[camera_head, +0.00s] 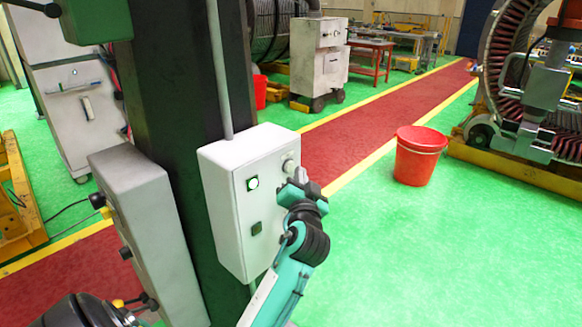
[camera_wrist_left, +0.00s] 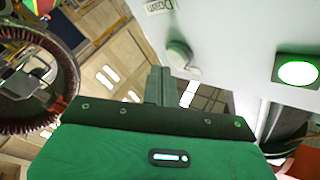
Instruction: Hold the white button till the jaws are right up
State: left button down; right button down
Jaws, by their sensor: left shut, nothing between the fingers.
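A white control box (camera_head: 225,200) is fixed to a dark column. A round white button (camera_head: 289,167) is near its right edge; it also shows in the left wrist view (camera_wrist_left: 180,54). A lit button with a green rim (camera_head: 253,183) is left of it, and a dark button (camera_head: 257,228) is lower. My left gripper (camera_head: 298,183) is shut and empty, just below the white button in the head view. Its fingers (camera_wrist_left: 158,86) show close to that button in the wrist view; contact cannot be told. My right gripper is not seen.
A second grey box (camera_head: 145,225) with knobs stands left of the column. A red bucket (camera_head: 418,160) stands on the green floor. A large stator ring (camera_head: 500,60) with grey machinery (camera_head: 545,90) is at the right. Green floor is free between box and bucket.

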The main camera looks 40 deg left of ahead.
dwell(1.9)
pick_arm(q)
jog(key=shift+a, duration=0.4)
